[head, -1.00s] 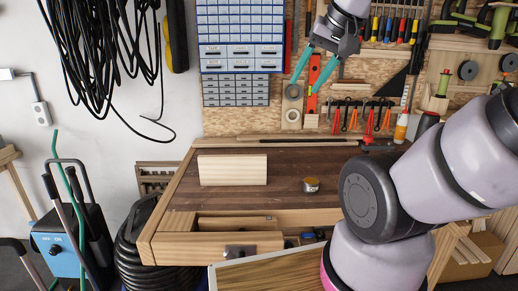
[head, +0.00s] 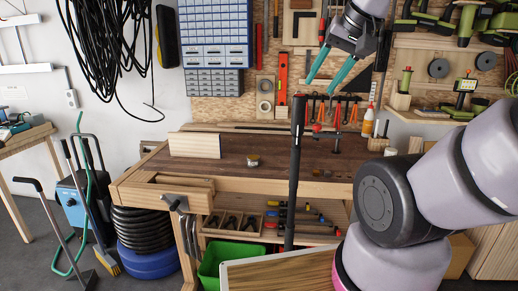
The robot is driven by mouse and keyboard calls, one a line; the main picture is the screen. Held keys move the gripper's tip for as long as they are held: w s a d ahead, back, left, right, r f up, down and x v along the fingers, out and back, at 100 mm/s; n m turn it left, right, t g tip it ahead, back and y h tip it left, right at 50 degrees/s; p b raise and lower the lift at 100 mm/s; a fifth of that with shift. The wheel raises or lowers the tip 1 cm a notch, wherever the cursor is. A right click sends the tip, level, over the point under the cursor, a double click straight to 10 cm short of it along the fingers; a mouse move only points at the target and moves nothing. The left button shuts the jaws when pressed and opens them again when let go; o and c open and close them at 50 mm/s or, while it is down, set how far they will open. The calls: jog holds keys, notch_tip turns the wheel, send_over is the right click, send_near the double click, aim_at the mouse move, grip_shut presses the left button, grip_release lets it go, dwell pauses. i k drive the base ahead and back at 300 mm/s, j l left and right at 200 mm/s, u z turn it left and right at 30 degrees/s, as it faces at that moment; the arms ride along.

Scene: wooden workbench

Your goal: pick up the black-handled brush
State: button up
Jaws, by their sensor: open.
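My gripper (head: 319,89) is open and empty, its two teal fingers pointing down and left, in front of the pegboard in the head view. A long-handled brush (head: 107,262) with yellow bristles and a dark handle stands on the floor at lower left, far from my gripper. I cannot tell whether this is the brush of the task. A black upright pole (head: 294,165) stands in front of the workbench, below and left of my gripper; its lower end is hidden. No small black-handled brush can be made out on the bench.
The wooden workbench (head: 300,172) carries a pale wood block (head: 195,145) and a small round tin (head: 253,161); much of its top is clear. Hand tools lie on the shelf below, beside a green bin (head: 230,253). Tools hang on the pegboard behind my gripper.

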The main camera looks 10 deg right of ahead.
aim_at(385, 135)
jog(key=l, duration=0.7)
jog(key=k+l+u, duration=0.15)
jog(key=l, duration=1.2)
jog(key=k+l+u, duration=0.1)
jog(key=l, duration=0.6)
jog(key=i+l, duration=0.15)
jog(key=l, duration=0.2)
jog(key=i+l, duration=0.1)
jog(key=l, duration=0.25)
jog(key=i+l+u, duration=0.1)
jog(key=l, duration=0.25)
jog(key=i+l, duration=0.15)
jog(key=l, duration=0.2)
jog(key=i+l, duration=0.1)
jog(key=l, duration=0.25)
jog(key=i+l+u, duration=0.15)
jog(key=u, duration=1.1)
jog(key=z, duration=1.2)
jog(key=i+l+u, duration=0.15)
jog(key=l, duration=0.1)
